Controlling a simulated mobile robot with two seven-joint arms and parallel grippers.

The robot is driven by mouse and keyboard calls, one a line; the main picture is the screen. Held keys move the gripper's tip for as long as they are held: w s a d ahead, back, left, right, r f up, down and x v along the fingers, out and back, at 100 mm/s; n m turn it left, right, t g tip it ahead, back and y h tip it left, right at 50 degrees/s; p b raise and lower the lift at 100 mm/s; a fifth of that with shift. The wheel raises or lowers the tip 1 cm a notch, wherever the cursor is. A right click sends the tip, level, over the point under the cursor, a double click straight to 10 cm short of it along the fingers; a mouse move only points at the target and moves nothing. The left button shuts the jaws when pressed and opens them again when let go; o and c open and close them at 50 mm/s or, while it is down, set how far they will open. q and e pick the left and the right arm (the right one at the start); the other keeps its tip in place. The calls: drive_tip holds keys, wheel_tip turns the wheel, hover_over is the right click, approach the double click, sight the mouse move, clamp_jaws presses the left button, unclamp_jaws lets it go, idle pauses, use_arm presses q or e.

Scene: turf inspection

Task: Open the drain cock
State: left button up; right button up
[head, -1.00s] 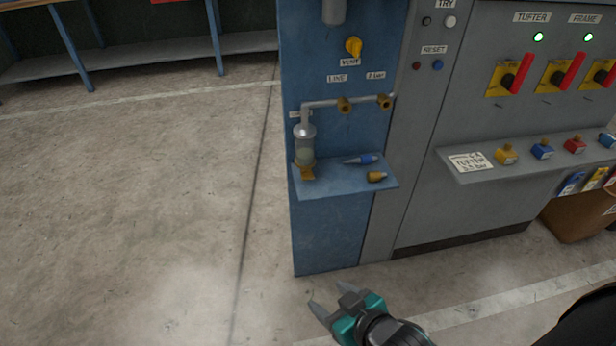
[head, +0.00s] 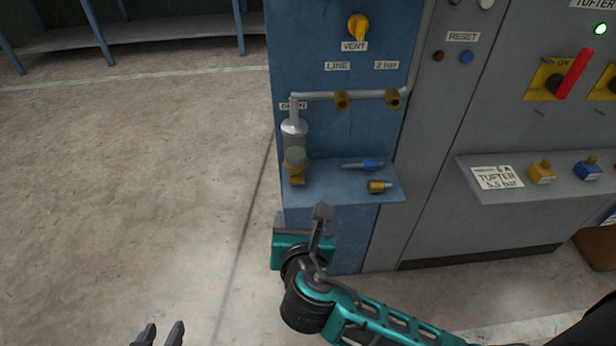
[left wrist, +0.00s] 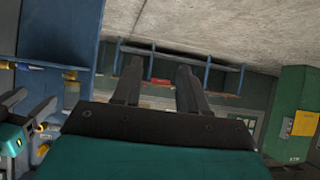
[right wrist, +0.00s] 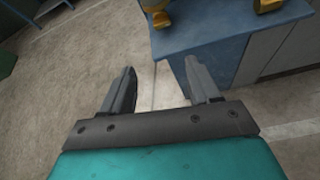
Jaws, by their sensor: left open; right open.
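The brass-yellow drain cock (head: 296,176) hangs under the clear filter bowl (head: 295,145) at the left end of the small blue shelf (head: 340,195). A yellow part, likely the cock, shows at the top of the right wrist view (right wrist: 158,14). My right gripper (head: 300,216) is open and empty, below and in front of the shelf's left end, apart from the cock. Its fingers also show in the right wrist view (right wrist: 160,70). My left gripper (head: 160,334) is open and empty at the bottom left, far from the panel; its fingers show in the left wrist view (left wrist: 158,75).
A blue-tipped tool (head: 364,165) and a brass fitting (head: 380,186) lie on the shelf. Above are the yellow vent knob (head: 357,27) and a pipe with brass valves (head: 342,99). A grey cabinet (head: 480,120) stands to the right. The floor (head: 130,190) at left is clear.

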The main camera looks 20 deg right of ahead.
drive_tip(key=r+n, duration=0.1)
drive_tip(key=n, duration=0.1)
drive_tip(key=b, duration=0.4)
approach(297, 179)
drive_tip(key=shift+t+h, duration=0.3)
drive_tip(key=shift+h, duration=0.1)
drive_tip(key=x, duration=0.6)
drive_tip(key=shift+a+f, duration=0.2)
drive_tip(key=shift+f, duration=0.2)
drive_tip(key=shift+w+d+f, duration=0.15)
drive_tip(key=shift+w, duration=0.3)
use_arm(q)
drive_tip(key=shift+w+d+f, duration=0.65)
drive_tip(key=shift+d+f, duration=0.1)
drive_tip(key=shift+d, duration=0.2)
